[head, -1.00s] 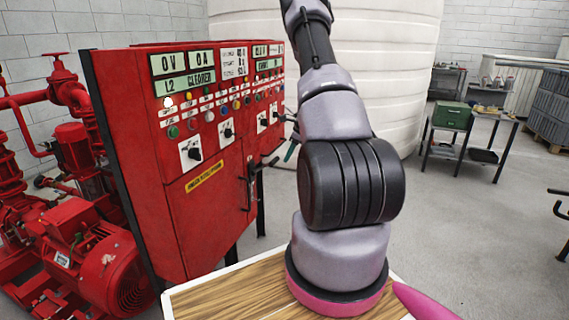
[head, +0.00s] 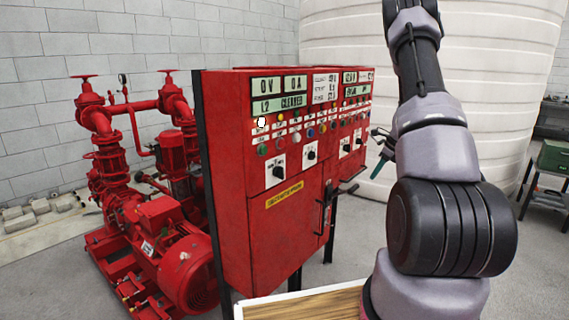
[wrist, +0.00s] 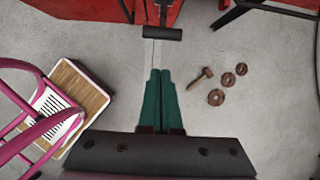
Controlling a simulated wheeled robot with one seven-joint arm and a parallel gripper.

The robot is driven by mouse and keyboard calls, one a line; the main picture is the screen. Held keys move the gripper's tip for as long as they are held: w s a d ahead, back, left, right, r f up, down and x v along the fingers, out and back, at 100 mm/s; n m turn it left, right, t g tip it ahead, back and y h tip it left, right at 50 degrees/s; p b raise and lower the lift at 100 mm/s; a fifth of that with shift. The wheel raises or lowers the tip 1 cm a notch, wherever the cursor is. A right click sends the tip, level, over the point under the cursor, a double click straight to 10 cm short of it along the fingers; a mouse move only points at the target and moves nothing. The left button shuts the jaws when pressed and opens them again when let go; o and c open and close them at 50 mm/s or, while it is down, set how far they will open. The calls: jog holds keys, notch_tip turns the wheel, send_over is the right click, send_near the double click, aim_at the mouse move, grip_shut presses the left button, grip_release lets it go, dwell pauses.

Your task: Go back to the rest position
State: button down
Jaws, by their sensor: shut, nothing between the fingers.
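My gripper shows in the wrist view (wrist: 160,75) as two green fingers lying side by side, shut and empty. It points down over the grey floor. In the head view my arm runs up the right side, and a small part of my gripper (head: 383,150) shows beside the right end of the red control panel (head: 230,180), partly hidden by my arm. I cannot tell its exact gap to the panel.
A red pumpset (head: 165,235) stands left of the panel. A large white tank (head: 480,75) is behind. A green box (head: 555,157) sits on a table at the far right. A bolt (wrist: 200,77) and several rusty rings (wrist: 216,97) lie on the floor.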

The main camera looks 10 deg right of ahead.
jog(key=s+a+r+n, duration=0.35)
jog(key=a+r, duration=0.25)
jog(key=r, duration=0.2)
jog(key=s+a+r+n+t, duration=0.1)
jog(key=s+a+r+n, duration=0.25)
jog(key=a+r, duration=0.4)
jog(key=s+a+r+n, duration=0.3)
jog(key=a+r+n, duration=0.2)
jog(key=r, duration=0.5)
jog(key=s+a+r+n+t, duration=0.1)
jog(key=s+a+r+n, duration=0.1)
jog(key=s, duration=0.5)
jog(key=s+a+r+n, duration=0.2)
jog(key=s+a+n, duration=0.3)
jog(key=s+n, duration=0.1)
jog(key=s+a+r+n+t, duration=0.1)
jog(key=s+a+r+n, duration=0.1)
jog(key=s, duration=0.6)
jog(key=shift+s+a+r+n+t+h, duration=0.35)
jog(key=shift+a+n, duration=0.45)
jog(key=shift+n, duration=0.4)
